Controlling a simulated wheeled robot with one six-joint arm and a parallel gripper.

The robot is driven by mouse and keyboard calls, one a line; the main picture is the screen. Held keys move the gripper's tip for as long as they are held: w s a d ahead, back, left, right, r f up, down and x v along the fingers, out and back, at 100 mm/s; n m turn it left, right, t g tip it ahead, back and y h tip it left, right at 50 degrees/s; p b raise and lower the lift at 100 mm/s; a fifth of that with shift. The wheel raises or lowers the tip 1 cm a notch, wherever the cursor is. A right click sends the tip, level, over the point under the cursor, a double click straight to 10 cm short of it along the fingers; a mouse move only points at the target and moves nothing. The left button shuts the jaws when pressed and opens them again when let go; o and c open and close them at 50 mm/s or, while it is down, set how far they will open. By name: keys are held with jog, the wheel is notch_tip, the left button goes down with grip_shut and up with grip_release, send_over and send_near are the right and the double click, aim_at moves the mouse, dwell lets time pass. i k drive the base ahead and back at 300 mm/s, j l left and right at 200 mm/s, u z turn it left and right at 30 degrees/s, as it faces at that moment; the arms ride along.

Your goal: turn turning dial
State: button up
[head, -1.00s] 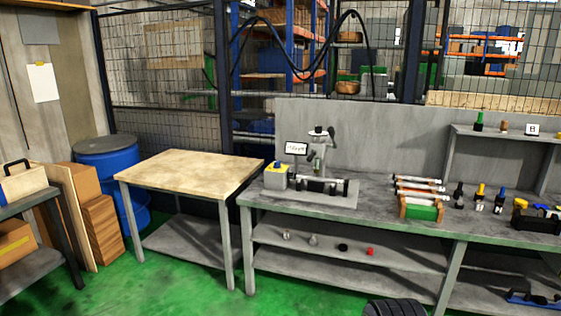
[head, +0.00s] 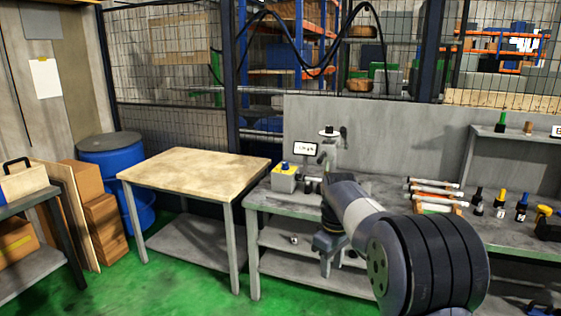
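The grinder (head: 330,155) stands on the back workbench, with a dark round part on its top; my arm hides much of it. Beside its left side is a yellow and grey box (head: 284,180) with a small blue knob (head: 284,166) on top. I cannot tell which part is the turning dial. My arm reaches in from the lower right. My gripper (head: 336,260) hangs downward in front of the bench's front edge, below the machine and apart from the knob. Its fingers are small and dark, and I cannot tell whether they are open.
A wooden-topped table (head: 195,170) stands left of the workbench (head: 385,188). A small sign (head: 306,149) is behind the box. Green floor is free in front of the table.

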aim_at(285, 166)
jog(key=i, duration=0.55)
jog(key=i+l+u, duration=0.15)
jog(key=i, duration=0.35)
jog(key=i+l, duration=0.1)
jog(key=i, duration=0.45)
jog(key=i+l+u, duration=0.1)
jog(key=i, duration=0.4)
jog(key=i+l+u, duration=0.1)
jog(key=i, duration=0.45)
jog(key=i+l, duration=0.25)
jog(key=i, duration=0.25)
